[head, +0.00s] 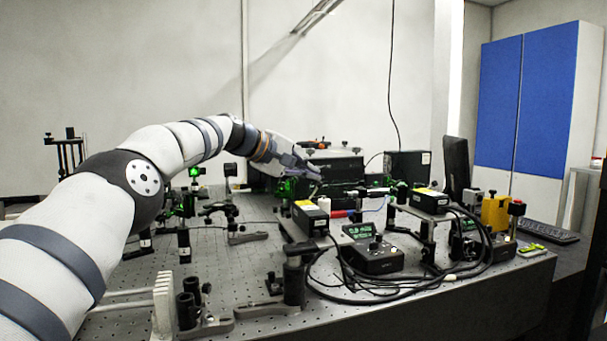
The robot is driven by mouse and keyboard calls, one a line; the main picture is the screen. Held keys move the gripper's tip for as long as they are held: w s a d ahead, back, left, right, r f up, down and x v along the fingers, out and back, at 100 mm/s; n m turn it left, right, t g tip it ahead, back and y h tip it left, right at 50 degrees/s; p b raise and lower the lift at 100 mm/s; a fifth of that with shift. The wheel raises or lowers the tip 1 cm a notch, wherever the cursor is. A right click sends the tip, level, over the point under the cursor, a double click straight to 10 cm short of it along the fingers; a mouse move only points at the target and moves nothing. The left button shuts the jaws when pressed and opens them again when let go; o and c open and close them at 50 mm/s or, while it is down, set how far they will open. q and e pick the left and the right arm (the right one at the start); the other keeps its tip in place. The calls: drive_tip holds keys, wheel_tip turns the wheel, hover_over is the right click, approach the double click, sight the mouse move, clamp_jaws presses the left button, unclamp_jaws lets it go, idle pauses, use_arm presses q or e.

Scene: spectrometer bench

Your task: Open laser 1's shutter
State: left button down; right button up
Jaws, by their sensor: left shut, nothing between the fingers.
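Two black laser heads with yellow labels stand on the optical bench, a nearer one (310,217) at centre and another (430,201) to its right. I cannot tell which is laser 1, and no shutter can be made out clearly. My left arm reaches in from the left over the bench. My left gripper (312,172) is shut and empty, above and behind the nearer laser head, in front of a large black box (335,162). Whether its fingertips touch anything cannot be told. My right gripper is out of view.
A black controller with a green display (374,256) stands at the front, with looping black cables around it. Optics on posts (184,240) fill the left of the bench, some glowing green. A yellow box (495,214) and a keyboard (548,232) are at the right.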

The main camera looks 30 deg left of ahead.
use_arm(q)
drive_tip(key=shift+w+d+f, duration=0.15)
drive_tip(key=shift+w+d, duration=0.35)
drive_tip(key=shift+w, duration=0.15)
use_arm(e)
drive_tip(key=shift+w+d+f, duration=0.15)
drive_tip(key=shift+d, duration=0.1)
use_arm(q)
drive_tip(key=shift+s, duration=0.1)
idle(0.8)
drive_tip(key=shift+r+p, duration=0.55)
drive_tip(key=shift+r, duration=0.2)
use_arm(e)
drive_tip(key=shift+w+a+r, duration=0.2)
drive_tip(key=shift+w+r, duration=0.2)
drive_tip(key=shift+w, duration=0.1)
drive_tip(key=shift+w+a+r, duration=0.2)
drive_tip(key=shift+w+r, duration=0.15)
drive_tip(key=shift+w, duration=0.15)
